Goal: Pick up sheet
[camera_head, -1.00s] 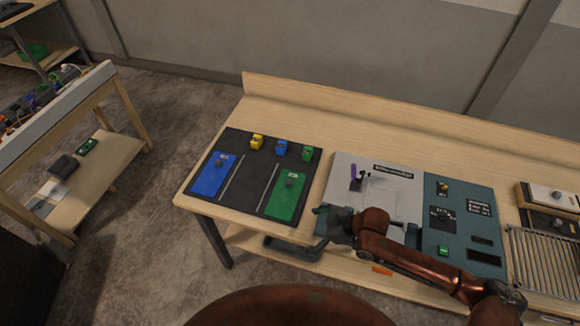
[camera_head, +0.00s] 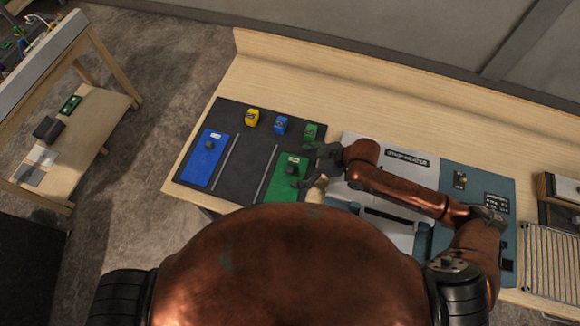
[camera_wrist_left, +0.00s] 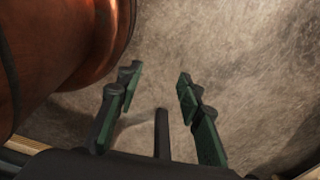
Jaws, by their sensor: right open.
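A flat green plate (camera_head: 282,187) with a dark knob (camera_head: 292,169) lies on a dark mat (camera_head: 247,163). A flat blue plate (camera_head: 199,167) with a knob lies at the mat's left end. I cannot tell which of these, if any, is the sheet. My right gripper (camera_head: 309,167) is open and empty, over the right edge of the green plate, its fingers close to the knob. I cannot tell whether it touches. My left gripper (camera_wrist_left: 157,82) is open and empty above the bare floor in the left wrist view. It is not seen in the head view.
Yellow (camera_head: 252,118), blue (camera_head: 281,125) and green (camera_head: 311,131) blocks stand along the mat's back edge. A grey and teal console (camera_head: 385,150) lies right of it, partly behind my right arm. A slatted rack (camera_head: 550,260) is at far right. The table's back strip is clear.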

